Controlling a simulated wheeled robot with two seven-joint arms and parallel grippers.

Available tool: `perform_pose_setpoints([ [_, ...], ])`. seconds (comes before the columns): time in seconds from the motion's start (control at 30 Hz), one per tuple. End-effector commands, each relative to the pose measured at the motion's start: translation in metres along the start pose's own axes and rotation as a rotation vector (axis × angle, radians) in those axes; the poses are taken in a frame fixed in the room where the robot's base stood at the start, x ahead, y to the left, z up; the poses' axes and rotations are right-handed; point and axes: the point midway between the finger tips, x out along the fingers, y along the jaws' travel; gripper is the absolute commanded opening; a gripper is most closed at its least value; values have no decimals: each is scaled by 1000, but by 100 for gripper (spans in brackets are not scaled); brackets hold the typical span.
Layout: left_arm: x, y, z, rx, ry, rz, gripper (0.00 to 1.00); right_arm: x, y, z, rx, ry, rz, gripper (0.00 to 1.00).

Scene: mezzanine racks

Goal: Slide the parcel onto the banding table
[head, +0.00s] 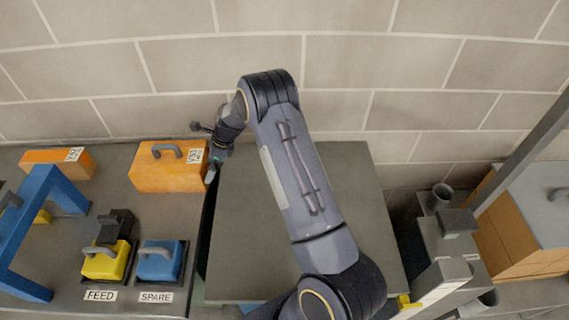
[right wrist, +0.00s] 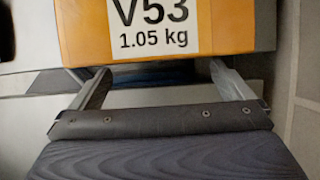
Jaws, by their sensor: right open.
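An orange parcel (head: 165,172) with a grey handle on top and a white label sits on the left bench (head: 60,270), close to its right edge. In the right wrist view the parcel (right wrist: 100,40) shows its label, "V53 1.05 kg". My right gripper (head: 211,172) is at the parcel's right side; its open fingers (right wrist: 165,85) point at the labelled face, with nothing held between them. Contact cannot be told. A grey table (head: 250,220) lies right of a dark gap, partly hidden by my arm. No label tells which surface is the banding table. My left gripper is not in view.
A second orange parcel (head: 50,162) and a blue arch (head: 40,190) stand on the left bench. Yellow (head: 103,266) and blue (head: 158,264) handled blocks sit by FEED and SPARE labels. The grey table's visible top is clear. A block wall (head: 350,60) stands behind.

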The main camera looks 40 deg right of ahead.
Motion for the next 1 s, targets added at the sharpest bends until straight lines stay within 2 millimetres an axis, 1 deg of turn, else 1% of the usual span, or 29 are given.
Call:
perform_pose_setpoints([
  [1.0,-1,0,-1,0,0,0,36,6,1,12,-1,-2,1,100],
])
